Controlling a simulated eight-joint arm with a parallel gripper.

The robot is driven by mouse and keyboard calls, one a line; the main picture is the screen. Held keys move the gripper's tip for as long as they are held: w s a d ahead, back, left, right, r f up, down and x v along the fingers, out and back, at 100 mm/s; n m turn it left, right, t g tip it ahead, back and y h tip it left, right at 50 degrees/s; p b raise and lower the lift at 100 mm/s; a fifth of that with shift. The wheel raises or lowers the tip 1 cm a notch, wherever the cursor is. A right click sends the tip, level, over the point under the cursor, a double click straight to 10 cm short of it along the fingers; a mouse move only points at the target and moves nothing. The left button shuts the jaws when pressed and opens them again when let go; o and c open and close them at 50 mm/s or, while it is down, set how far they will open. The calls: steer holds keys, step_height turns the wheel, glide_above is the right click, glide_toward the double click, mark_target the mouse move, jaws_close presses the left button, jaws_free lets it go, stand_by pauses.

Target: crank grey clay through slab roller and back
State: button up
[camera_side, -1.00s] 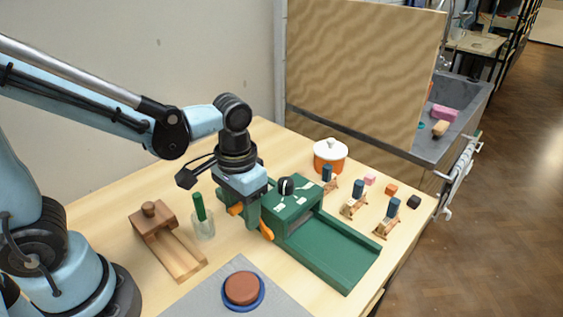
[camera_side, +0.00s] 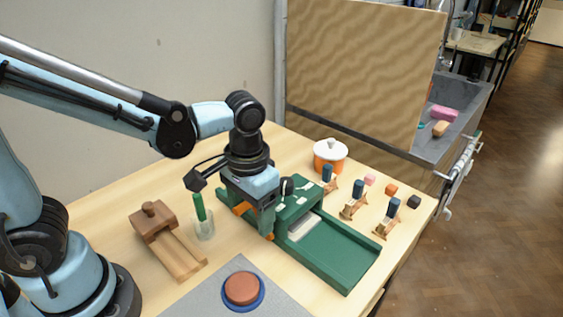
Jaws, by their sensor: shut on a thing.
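The green slab roller (camera_side: 335,254) stands on the table, its flat bed running toward the lower right. A pale grey clay slab (camera_side: 303,227) shows on the bed at the right side of the roller housing; the rest of it is hidden under the housing. A black knob (camera_side: 287,186) with a white mark sits on top. My gripper (camera_side: 255,224), with orange fingers, points down at the near left side of the housing. It is shut on what seems to be the crank handle, which the fingers and wrist hide.
A wooden press-like block (camera_side: 152,222) and a glass jar with a green stick (camera_side: 203,222) stand left. A brown disc on a blue dish (camera_side: 242,288) lies in front on a grey mat (camera_side: 195,302).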

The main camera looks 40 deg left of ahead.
steer(key=shift+s+d+h, duration=0.1)
steer(key=shift+d+h, duration=0.2)
steer(key=shift+d, duration=0.45)
steer(key=shift+d+r, duration=0.1)
steer(key=shift+d, duration=1)
steer(key=d, duration=0.1)
steer(key=d+f, duration=0.1)
steer(key=shift+d+f, duration=0.1)
steer(key=shift+d, duration=0.2)
steer(key=shift+d+f, duration=0.1)
